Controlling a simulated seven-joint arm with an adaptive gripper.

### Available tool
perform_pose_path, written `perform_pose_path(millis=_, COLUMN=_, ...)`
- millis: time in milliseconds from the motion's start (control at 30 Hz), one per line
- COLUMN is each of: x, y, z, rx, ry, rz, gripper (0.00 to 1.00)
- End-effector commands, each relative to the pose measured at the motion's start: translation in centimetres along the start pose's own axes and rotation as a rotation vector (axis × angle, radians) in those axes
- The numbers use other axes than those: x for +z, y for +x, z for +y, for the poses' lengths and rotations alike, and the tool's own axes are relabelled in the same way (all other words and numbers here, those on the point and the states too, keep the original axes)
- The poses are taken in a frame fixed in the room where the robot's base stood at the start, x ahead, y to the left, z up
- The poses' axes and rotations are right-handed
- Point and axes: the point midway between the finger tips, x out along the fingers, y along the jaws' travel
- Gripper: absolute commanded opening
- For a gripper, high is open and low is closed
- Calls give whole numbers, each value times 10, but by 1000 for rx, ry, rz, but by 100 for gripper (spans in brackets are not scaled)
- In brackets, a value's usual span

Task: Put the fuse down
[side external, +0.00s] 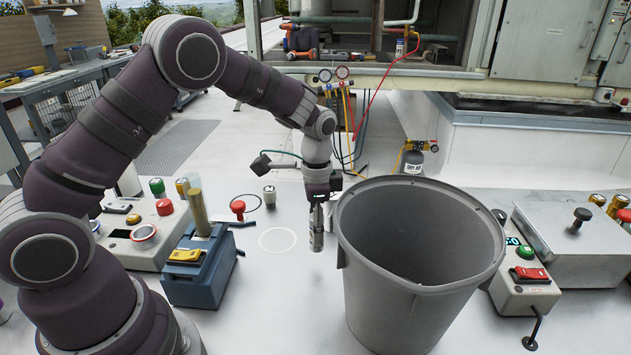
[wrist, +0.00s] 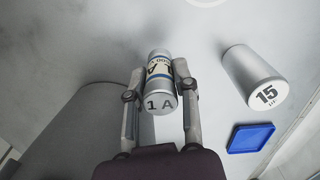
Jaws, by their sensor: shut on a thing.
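The fuse (wrist: 160,97) is a silver cylinder with a printed band and "1 A" on its end face. In the wrist view it sits between the two fingers of my gripper (wrist: 160,76), which is shut on it. In the side view my gripper (side external: 317,228) points down just left of the big grey bin, and its fingers largely hide the fuse. A thin white ring (side external: 277,239) is marked on the pale surface to the left of my gripper. Whether the fuse touches the surface is not clear.
The grey bin (side external: 365,256) stands close right of my gripper. A blue box (side external: 200,272) and a control box (side external: 140,243) stand left. A silver cylinder marked "15" (wrist: 252,78) and a blue square (wrist: 250,137) lie right in the wrist view.

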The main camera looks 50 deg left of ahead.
Motion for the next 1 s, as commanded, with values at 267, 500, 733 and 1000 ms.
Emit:
perform_pose_path(millis=267, x=-6, y=34, z=-4, rx=3, ry=0, rz=-1, gripper=0)
perform_pose_path(millis=500, x=-6, y=36, z=-4, rx=-1, ry=0, rz=2, gripper=0)
perform_pose_path(millis=733, x=-6, y=38, z=-4, rx=-1, ry=0, rz=2, gripper=41)
perform_pose_path(millis=1000, x=-6, y=38, z=-4, rx=-1, ry=0, rz=2, gripper=53)
